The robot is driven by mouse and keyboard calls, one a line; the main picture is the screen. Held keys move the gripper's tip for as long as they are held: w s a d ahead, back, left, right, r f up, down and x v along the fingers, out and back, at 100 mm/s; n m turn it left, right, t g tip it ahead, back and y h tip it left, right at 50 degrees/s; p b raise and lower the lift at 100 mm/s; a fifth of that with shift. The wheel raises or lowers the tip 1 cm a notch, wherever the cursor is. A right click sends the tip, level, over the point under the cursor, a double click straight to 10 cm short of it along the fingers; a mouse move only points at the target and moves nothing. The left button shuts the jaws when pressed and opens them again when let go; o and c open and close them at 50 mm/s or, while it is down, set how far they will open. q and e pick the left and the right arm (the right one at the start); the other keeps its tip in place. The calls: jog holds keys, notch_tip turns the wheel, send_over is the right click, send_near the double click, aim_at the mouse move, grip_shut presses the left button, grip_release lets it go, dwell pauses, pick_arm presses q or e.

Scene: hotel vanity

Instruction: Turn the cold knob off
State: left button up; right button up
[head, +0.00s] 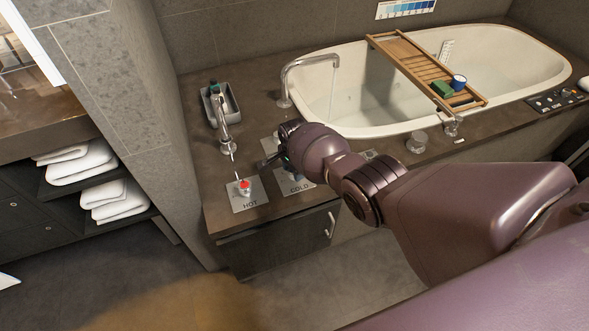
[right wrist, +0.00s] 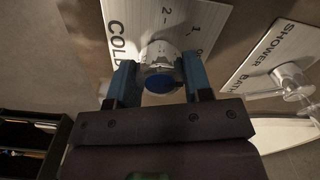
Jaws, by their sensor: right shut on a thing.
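The cold knob (right wrist: 160,72) is white with a blue cap and sits on a white plate (right wrist: 118,22) marked COLD with numbers. In the right wrist view my right gripper (right wrist: 157,78) has its two blue fingers on either side of the knob, shut on it. In the head view my right gripper (head: 281,160) is over the COLD plate (head: 298,187), and my arm hides most of the knob there. I cannot read the knob's exact setting. My left gripper is not in view.
The HOT knob (head: 245,187) with a red top stands left of the COLD plate. A curved spout (head: 311,63) reaches over the bathtub (head: 350,130). A tap (head: 222,118) and grey tray (head: 232,100) stand behind. A SHOWER/BATH plate (right wrist: 268,52) with its knob (right wrist: 292,80) is nearby.

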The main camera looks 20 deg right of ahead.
jog(key=shift+m, duration=0.6)
jog(key=o, duration=0.9)
